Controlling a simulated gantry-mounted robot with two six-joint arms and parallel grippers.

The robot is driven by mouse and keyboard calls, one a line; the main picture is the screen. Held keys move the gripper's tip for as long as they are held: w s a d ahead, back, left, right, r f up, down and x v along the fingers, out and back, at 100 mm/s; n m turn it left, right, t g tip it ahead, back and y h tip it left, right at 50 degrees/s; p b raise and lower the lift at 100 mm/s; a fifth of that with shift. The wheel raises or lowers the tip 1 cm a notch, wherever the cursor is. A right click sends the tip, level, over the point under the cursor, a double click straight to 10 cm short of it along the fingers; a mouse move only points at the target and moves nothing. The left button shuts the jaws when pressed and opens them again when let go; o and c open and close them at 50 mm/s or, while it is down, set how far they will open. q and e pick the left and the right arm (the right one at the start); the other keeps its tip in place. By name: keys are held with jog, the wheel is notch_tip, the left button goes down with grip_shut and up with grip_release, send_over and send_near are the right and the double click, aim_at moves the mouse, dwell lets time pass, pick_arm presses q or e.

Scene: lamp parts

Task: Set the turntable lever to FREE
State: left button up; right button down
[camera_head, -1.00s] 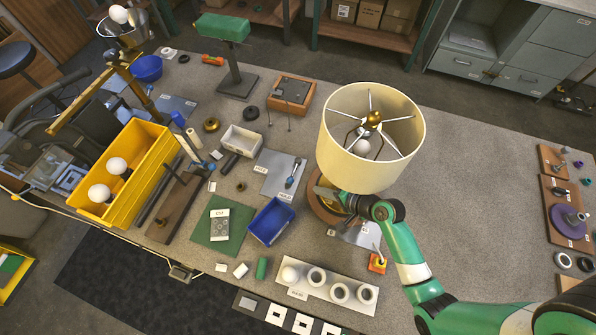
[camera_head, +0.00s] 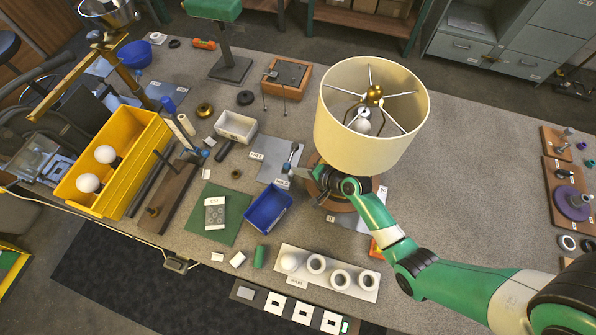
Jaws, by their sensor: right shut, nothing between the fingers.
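The turntable lever (camera_head: 293,153) is a short dark handle with a blue part near its lower end. It stands on a grey plate (camera_head: 271,149) left of the lamp, with a FREE label (camera_head: 256,155) on the left and a HOLD label (camera_head: 282,182) at the lower edge. The lever is on the right side of the plate, above HOLD. My right gripper (camera_head: 289,171) is shut and empty, with its tips close beside the lever's lower end; I cannot tell if they touch. The round wooden turntable (camera_head: 322,198) is largely hidden under the lampshade and my wrist. My left gripper is not in view.
The cream lampshade (camera_head: 350,150) stands over the turntable, close to my right wrist. A blue bin (camera_head: 268,208) and a white bin (camera_head: 236,127) sit near the lever plate. The table's right middle is clear.

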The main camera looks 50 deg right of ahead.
jog(key=shift+w+f, duration=0.2)
jog(key=shift+w, duration=0.1)
